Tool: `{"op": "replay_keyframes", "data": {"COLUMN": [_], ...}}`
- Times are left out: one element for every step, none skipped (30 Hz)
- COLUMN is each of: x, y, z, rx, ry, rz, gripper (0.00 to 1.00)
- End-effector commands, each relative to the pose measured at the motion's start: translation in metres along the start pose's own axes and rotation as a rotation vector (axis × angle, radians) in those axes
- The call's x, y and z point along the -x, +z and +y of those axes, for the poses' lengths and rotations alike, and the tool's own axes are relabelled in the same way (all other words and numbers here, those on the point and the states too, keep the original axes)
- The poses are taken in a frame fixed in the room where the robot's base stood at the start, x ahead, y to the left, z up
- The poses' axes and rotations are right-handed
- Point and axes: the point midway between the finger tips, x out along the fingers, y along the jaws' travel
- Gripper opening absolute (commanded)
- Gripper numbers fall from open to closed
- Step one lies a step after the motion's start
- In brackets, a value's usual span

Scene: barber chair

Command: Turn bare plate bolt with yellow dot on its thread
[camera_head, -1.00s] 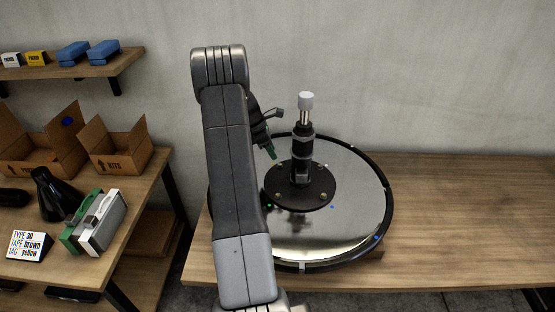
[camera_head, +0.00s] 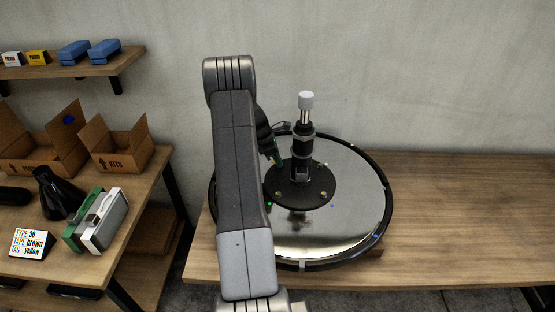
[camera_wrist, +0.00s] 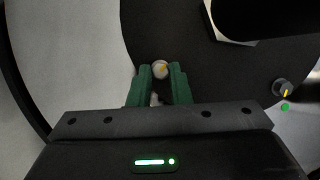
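The black round plate (camera_head: 318,184) lies on the silver disc, with the chair column standing on it. Several small bolts sit around the plate. In the head view my gripper (camera_head: 277,158) is left of the column, partly behind my arm.
The black column (camera_head: 301,145) with a white top stands close right of my gripper. The silver disc (camera_head: 335,235) has a raised black rim. The wooden table (camera_head: 470,210) is clear at right. A sign (camera_head: 32,243) reads type 30, tape brown, tag yellow.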

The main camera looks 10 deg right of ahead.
Motion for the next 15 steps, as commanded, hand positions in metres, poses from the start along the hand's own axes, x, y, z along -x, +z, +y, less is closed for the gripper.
{"op": "replay_keyframes", "data": {"x": [0.0001,0.0001,0.0001,0.0001,0.0,0.0,-0.0001,-0.0002,-0.0003,-0.0004,-0.0005,-0.0005,-0.0005,-0.0006,-0.0007], "y": [0.0,-0.0001,-0.0001,-0.0001,-0.0002,-0.0002,-0.0003,-0.0003,-0.0004,-0.0004,-0.0005,-0.0004,-0.0003,-0.0003,-0.0003], "z": [-0.0002,-0.0002,-0.0001,0.0,0.0001,0.0003,0.0005,0.0006,0.0007,0.0008,0.0011,0.0015,0.0019,0.0023,0.0023], "rx": [0.0,-0.001,-0.002,-0.005,-0.008,-0.014,-0.021,-0.028,-0.04,-0.05,-0.063,-0.082,-0.098,-0.117,-0.142], "ry": [-0.001,-0.001,-0.002,-0.002,-0.003,-0.005,-0.008,-0.011,-0.017,-0.021,-0.026,-0.034,-0.04,-0.047,-0.059], "rz": [0.0,0.0,0.0,0.0,0.0,0.0,0.0,0.001,0.0,0.0,0.0,0.0,0.0,0.0,0.0], "gripper": [0.0,0.0,0.0,0.0,0.0,0.0,0.0,0.0,0.0,0.0,0.0,0.0,0.0,0.0,0.0]}}
